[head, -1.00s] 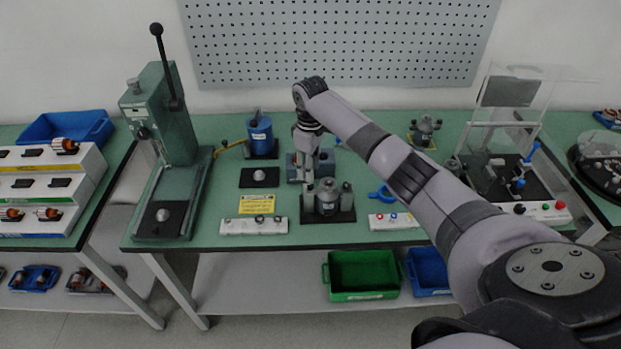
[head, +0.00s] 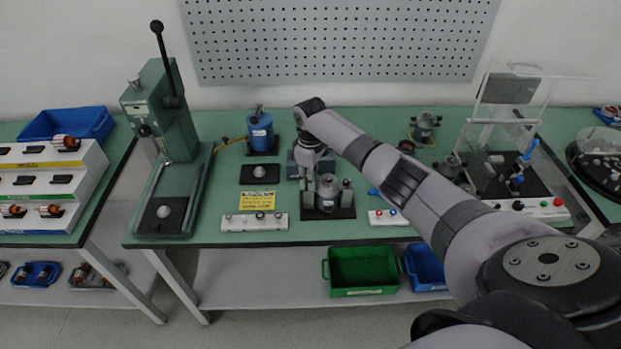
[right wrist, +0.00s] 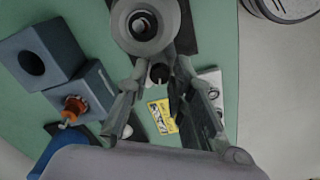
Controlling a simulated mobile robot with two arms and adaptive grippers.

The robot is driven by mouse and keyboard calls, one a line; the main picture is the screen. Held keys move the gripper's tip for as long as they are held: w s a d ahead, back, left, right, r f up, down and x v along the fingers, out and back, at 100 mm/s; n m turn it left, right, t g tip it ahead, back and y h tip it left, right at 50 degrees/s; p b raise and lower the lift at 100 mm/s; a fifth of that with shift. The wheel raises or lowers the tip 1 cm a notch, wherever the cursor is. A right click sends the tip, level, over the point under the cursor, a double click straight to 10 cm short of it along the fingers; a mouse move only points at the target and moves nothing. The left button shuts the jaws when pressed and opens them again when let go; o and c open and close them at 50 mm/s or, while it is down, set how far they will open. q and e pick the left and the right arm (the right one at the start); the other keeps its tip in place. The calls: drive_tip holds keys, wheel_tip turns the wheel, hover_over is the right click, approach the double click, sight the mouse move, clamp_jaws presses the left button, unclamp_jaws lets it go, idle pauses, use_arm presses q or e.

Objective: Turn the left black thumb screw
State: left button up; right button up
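The fixture on the bench holds a grey metal cylinder (head: 327,187) on a black base plate (head: 327,213). One post with a thumb screw (head: 346,186) shows right of the cylinder. My right gripper (head: 309,182) is at the cylinder's left side and hides most of the left post. In the right wrist view the left black thumb screw (right wrist: 160,73) sits beside the large round cylinder (right wrist: 145,25). My open right fingers (right wrist: 159,80) stand on both sides of that screw, with gaps visible. Whether a finger touches it cannot be told. My left gripper is not in view.
Blue-grey blocks (right wrist: 42,55) with a copper-coloured rotor (right wrist: 73,107) stand close to the gripper. A white button strip (head: 254,222) and yellow label (head: 258,198) lie left of the fixture. A green press (head: 165,130) stands further left.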

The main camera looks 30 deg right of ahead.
clamp_jaws()
drive_tip(key=shift+r+m+p, duration=0.3)
drive_tip(key=shift+m+p, duration=0.9)
drive_tip(key=shift+f+m+p, duration=0.2)
drive_tip(key=shift+m+p, duration=0.3)
drive_tip(key=shift+m, duration=0.6)
drive_tip(key=shift+o, duration=2.3)
unclamp_jaws()
drive_tip(key=shift+f, duration=0.1)
